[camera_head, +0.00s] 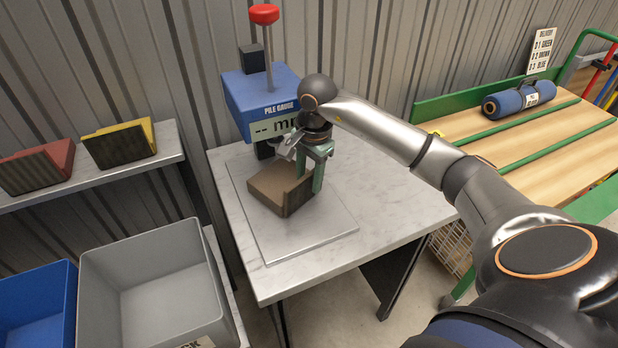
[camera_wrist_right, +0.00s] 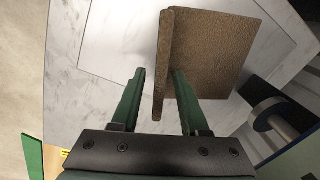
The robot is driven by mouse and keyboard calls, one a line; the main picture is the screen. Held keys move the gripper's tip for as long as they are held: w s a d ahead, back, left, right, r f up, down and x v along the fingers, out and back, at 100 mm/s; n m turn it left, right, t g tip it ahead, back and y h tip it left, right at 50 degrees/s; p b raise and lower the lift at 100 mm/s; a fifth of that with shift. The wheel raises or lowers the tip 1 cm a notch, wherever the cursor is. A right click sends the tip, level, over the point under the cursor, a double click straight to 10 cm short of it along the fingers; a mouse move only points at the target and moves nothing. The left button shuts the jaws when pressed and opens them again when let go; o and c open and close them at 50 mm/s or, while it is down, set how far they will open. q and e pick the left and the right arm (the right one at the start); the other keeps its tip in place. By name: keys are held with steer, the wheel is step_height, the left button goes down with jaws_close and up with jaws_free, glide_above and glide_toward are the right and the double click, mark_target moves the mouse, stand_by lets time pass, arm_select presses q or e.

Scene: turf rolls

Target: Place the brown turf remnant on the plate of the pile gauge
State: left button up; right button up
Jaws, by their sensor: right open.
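The brown turf remnant (camera_head: 277,188) rests on the metal plate (camera_head: 300,236) of the pile gauge (camera_head: 262,98), near its back, and looks like a flat piece with an upturned edge. In the right wrist view the remnant (camera_wrist_right: 222,55) lies ahead of the fingers. My right gripper (camera_head: 308,176) is open at the remnant's right side. Its green fingers (camera_wrist_right: 160,76) stand on either side of the upturned edge, with gaps visible. The gauge display reads dashes and "mm", partly hidden by my wrist. My left gripper is not in view.
Red (camera_head: 37,166) and yellow (camera_head: 120,145) remnants sit on a shelf at left, above blue (camera_head: 38,305) and grey (camera_head: 150,285) bins. A green-railed cart (camera_head: 535,135) at right bears a blue roll (camera_head: 518,98). The plate's front is clear.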

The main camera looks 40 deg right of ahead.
step_height(320, 180, up, 12)
steer(key=s, duration=0.1)
steer(key=shift+f, duration=0.25)
